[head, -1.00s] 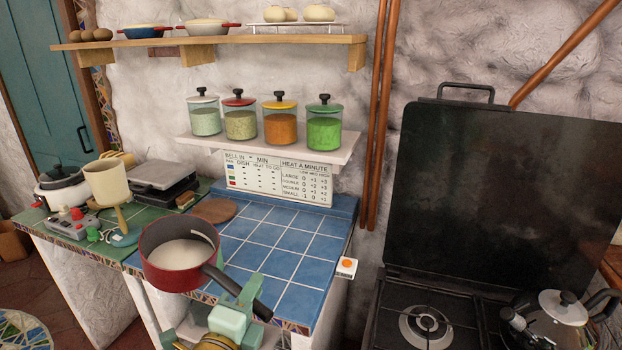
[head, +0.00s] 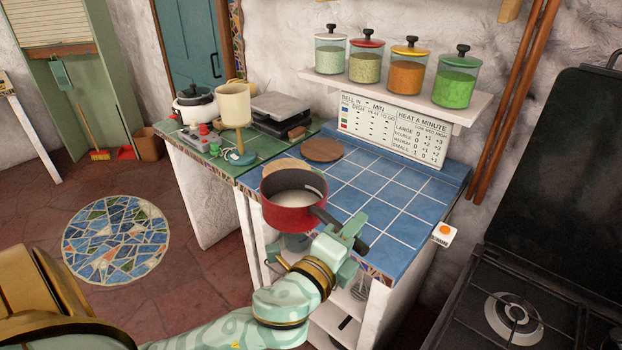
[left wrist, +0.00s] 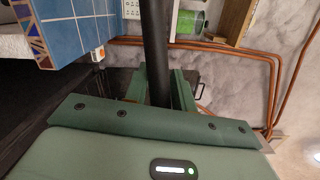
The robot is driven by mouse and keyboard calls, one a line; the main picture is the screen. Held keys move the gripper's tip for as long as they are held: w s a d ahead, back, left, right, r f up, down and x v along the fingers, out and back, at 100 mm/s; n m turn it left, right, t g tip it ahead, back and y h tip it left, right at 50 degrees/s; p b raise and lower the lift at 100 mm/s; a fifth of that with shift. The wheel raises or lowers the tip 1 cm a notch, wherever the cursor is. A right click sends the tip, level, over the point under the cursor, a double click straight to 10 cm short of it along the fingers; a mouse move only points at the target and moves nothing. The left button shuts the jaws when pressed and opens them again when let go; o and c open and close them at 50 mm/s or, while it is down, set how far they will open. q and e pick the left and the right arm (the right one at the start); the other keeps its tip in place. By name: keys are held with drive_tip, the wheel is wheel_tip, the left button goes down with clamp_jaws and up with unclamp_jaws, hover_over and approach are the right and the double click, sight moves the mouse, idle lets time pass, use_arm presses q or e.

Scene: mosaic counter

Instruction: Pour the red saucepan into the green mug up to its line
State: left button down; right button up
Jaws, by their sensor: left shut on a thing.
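The red saucepan (head: 291,216) is held upright at the front left of the blue-tiled counter, with pale liquid inside. My left gripper (head: 340,232) is shut on its dark handle (head: 325,216). In the left wrist view the handle (left wrist: 154,45) runs up from between the fingers of this gripper (left wrist: 160,90). The pan itself is out of that view. I cannot make out a green mug or its line in either view. A grey-green shape (head: 296,243) below the pan is partly hidden, and I cannot tell what it is. My right gripper is not in view.
The blue-tiled counter (head: 385,205) is mostly clear, with a round brown board (head: 322,149) at the back. A cream cup-shaped container on a stand (head: 233,105) and a white pot (head: 198,108) stand on the green counter. The stove (head: 510,310) is at right.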

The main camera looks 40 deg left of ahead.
use_arm(q)
drive_tip(key=shift+r, duration=0.25)
drive_tip(key=w+a+f+m+g+h, duration=0.1)
drive_tip(key=w+a+m+h, duration=0.1)
drive_tip(key=w, duration=0.4)
drive_tip(key=w+a+f+m+h, duration=0.2)
drive_tip(key=w+a+m+h, duration=0.1)
drive_tip(key=w+h, duration=0.3)
drive_tip(key=shift+a+m+g+h, duration=0.35)
drive_tip(key=shift+m+g+h, duration=0.05)
drive_tip(key=shift+h, duration=0.2)
drive_tip(key=shift+w+f, duration=0.1)
